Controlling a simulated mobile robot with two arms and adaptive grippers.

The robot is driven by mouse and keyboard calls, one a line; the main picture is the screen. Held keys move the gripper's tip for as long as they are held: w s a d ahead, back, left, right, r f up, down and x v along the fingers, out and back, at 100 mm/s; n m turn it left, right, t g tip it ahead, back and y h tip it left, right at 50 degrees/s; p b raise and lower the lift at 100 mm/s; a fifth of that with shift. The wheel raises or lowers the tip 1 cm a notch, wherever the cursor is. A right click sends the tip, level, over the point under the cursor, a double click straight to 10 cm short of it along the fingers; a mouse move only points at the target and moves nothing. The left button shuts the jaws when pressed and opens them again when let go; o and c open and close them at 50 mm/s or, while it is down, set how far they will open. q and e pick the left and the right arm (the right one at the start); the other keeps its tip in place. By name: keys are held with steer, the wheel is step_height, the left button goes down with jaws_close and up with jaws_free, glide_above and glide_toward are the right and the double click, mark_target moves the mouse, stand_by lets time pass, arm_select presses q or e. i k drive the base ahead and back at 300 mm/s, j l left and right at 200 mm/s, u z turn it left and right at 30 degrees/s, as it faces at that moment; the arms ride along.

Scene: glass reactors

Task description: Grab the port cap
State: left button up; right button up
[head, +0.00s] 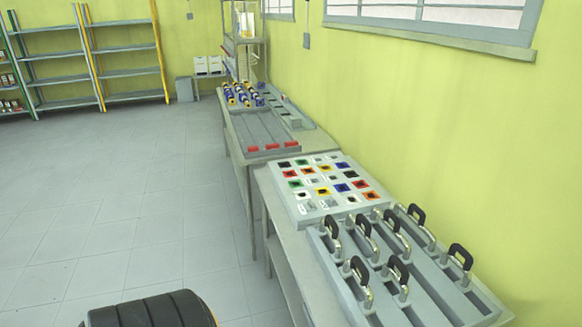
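No thing in the head view can be surely told as the port cap. Several black-handled metal pieces (397,272) stand upright in a grey slotted tray (437,287) on the near bench at the lower right. Several small blue, yellow and dark pieces (243,95) are crowded on the far table, too small to make out. Neither of my grippers is in view.
A grey panel with several coloured squares (293,208) lies on the near bench (291,240). A grey tray with red blocks (264,128) is on the far table. Shelves (125,72) stand at the back left.

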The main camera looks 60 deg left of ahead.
mark_target(331, 202)
steer(key=u, duration=1.5)
steer(key=i+j, duration=0.15)
steer(key=j+z, duration=0.05)
